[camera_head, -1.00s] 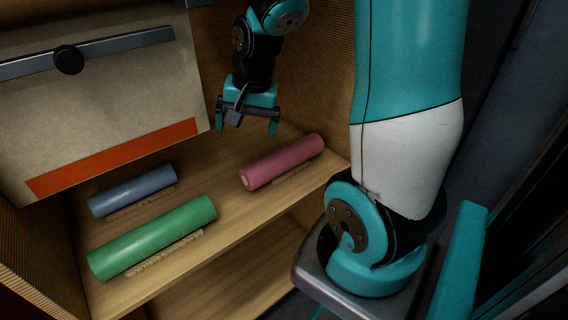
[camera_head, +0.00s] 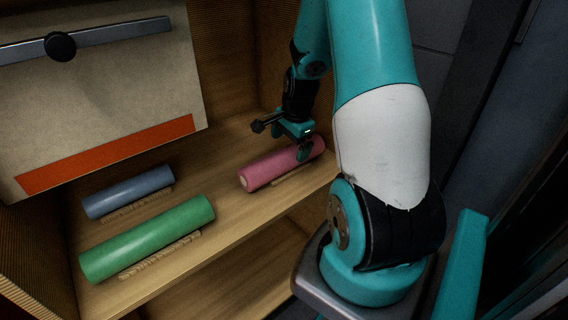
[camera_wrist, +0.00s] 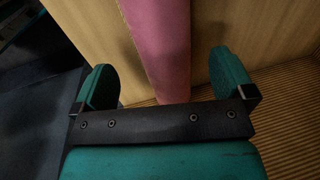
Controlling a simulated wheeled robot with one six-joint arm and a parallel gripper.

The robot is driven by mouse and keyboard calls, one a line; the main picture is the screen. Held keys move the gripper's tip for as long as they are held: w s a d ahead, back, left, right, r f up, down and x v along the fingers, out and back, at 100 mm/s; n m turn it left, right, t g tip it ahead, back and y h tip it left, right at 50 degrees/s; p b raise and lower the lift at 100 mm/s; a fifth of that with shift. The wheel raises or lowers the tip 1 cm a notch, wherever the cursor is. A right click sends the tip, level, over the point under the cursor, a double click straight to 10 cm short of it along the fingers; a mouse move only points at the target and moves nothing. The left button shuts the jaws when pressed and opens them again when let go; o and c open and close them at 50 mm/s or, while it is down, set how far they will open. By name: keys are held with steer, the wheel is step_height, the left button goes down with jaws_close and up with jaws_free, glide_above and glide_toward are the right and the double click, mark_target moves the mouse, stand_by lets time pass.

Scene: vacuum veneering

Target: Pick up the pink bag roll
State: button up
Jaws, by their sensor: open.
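The pink bag roll (camera_head: 266,168) lies on the wooden shelf, at the right end of the row of rolls. It also shows in the wrist view (camera_wrist: 160,40), running lengthwise from the top edge down between the two fingers. My gripper (camera_head: 290,137) is at the roll's right, far part, and one finger overlaps the roll in the head view. In the wrist view my gripper (camera_wrist: 168,80) is open, with one finger on each side of the roll and gaps visible. I cannot tell how far above the roll the fingers are. The roll's far end is partly hidden by the gripper.
A green roll (camera_head: 148,238) and a blue roll (camera_head: 128,192) lie on the same shelf (camera_head: 225,207) to the left. A pale panel with an orange strip (camera_head: 110,155) hangs at the left. The cabinet's wooden back wall (camera_head: 245,60) stands close behind my gripper.

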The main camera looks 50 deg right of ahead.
mark_target(286, 151)
steer(key=f, duration=0.2)
steer(key=w+f, duration=0.1)
steer(key=f+b, duration=0.1)
steer(key=f, duration=0.1)
steer(key=shift+w+a+f, duration=0.15)
steer(key=shift+w+f, duration=0.1)
steer(key=shift+f, duration=0.1)
steer(key=c, duration=1.1)
steer(key=shift+c, duration=0.5)
steer(key=shift+r, duration=0.1)
steer(key=shift+r, duration=0.1)
